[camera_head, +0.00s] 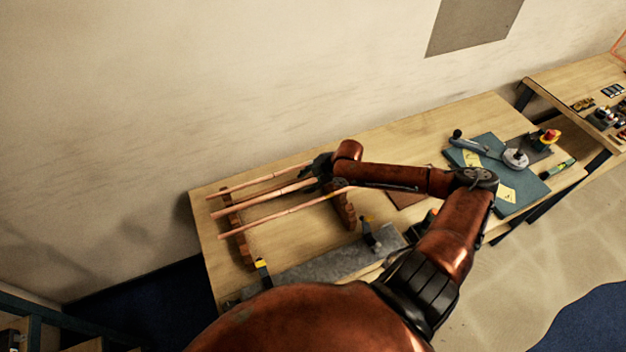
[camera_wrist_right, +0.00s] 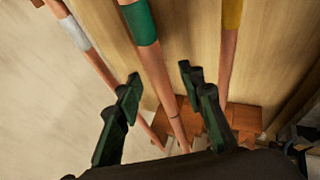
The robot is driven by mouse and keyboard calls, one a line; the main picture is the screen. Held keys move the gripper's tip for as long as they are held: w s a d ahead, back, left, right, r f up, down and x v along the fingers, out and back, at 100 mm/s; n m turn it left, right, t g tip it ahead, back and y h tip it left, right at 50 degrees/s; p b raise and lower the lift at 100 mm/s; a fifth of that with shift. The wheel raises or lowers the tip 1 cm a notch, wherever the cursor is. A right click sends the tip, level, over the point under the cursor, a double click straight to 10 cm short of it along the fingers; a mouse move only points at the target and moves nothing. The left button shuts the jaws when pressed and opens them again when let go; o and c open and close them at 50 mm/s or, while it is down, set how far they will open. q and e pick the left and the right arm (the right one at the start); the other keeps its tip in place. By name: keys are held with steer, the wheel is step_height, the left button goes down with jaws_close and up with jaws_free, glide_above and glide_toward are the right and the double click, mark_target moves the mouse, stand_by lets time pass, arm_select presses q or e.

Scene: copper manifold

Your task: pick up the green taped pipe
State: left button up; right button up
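The green taped pipe (camera_wrist_right: 158,75) is a copper tube with a green band near the top of the right wrist view. In the head view it appears to be the middle pipe (camera_head: 265,195) of three on the wooden rack; its tape does not show there. My right gripper (camera_wrist_right: 161,80) is open, with one dark finger on each side of this pipe. Gaps show between the fingers and the pipe. In the head view the right gripper (camera_head: 317,170) is at the pipes' right end and hides part of them. My left gripper is not in view.
A white taped pipe (camera_wrist_right: 73,32) lies on the left and a yellow taped pipe (camera_wrist_right: 229,45) on the right, both close to the fingers. Notched wooden supports (camera_head: 238,233) carry the pipes. A teal mat (camera_head: 525,188) with tools lies right on the bench.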

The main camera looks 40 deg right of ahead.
steer(key=shift+c, duration=0.7)
jaws_close()
stand_by(0.3)
